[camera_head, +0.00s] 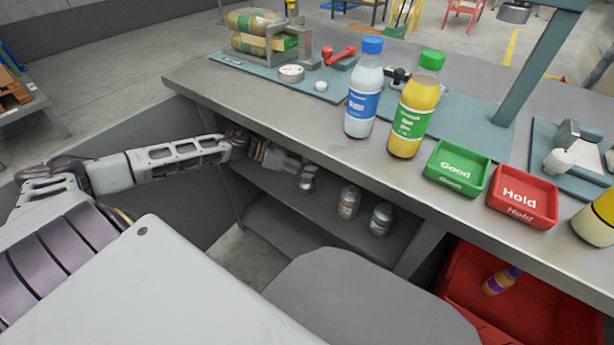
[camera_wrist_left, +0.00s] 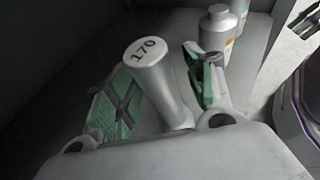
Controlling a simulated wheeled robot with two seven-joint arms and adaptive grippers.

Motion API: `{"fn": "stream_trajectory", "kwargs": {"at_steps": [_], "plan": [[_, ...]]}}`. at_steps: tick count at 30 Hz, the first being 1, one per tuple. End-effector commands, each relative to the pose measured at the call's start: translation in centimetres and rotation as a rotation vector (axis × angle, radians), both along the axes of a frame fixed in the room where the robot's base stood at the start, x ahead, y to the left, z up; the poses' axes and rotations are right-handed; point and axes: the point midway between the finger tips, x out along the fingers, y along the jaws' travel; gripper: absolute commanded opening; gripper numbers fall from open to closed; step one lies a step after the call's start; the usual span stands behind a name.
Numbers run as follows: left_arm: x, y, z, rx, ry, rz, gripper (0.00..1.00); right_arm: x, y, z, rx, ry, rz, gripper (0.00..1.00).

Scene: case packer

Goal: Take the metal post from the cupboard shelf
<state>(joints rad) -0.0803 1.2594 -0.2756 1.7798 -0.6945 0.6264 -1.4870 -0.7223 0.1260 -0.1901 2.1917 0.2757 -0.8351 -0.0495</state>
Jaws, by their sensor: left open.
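The metal post (camera_wrist_left: 165,88) is a silver cylinder with "170" on its pale round top. In the left wrist view it stands between the two green-padded fingers of my left gripper (camera_wrist_left: 158,64). The fingers are open, with a gap visible on the right side of the post; contact on the left is unclear. In the head view my left gripper (camera_head: 285,163) reaches under the counter into the cupboard, and the post (camera_head: 307,178) shows partly at its fingers, above the shelf (camera_head: 310,210). My right gripper is not in view.
Two silver labelled containers (camera_head: 349,201) (camera_head: 381,219) stand on the shelf to the right of the post. The counter edge (camera_head: 330,184) overhangs the arm. Bottles (camera_head: 364,90) and green and red trays (camera_head: 457,168) stand on top. A red bin (camera_head: 530,300) is lower right.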

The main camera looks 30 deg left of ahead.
Motion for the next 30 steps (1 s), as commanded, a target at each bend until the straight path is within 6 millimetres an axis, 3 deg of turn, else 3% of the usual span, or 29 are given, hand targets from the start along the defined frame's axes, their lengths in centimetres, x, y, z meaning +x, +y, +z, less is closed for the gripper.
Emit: {"fn": "stream_trajectory", "kwargs": {"at_steps": [8,20,30], "plan": [[-0.02,0.00,-0.01,0.000,0.000,0.000,0.52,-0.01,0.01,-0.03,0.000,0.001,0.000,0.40],[-0.02,0.01,-0.01,0.000,0.000,0.000,0.01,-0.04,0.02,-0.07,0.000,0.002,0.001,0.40],[0.02,-0.01,0.09,-0.001,-0.001,0.000,0.00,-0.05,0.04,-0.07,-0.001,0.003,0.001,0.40]]}}
